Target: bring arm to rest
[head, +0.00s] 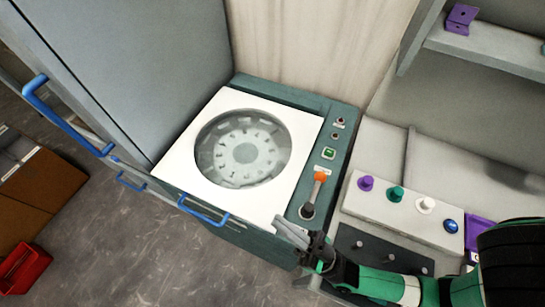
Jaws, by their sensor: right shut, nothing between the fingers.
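My right arm (385,283), green and black with a white band, comes in from the lower right corner. My right gripper (287,229) is at its left end, shut and empty. In the picture its fingertips lie over the front right corner of a teal machine (255,243), just below the orange-tipped lever (319,178). A small gap shows between the fingers and the lever; whether the fingertips touch the machine cannot be told. My left gripper is not in view.
The machine has a white lid (297,117) with a round window and a blue handle (203,211). A panel (400,212) with coloured knobs stands to the right. A grey cabinet (140,70) stands left. A red bin (23,270) sits on open floor (130,245).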

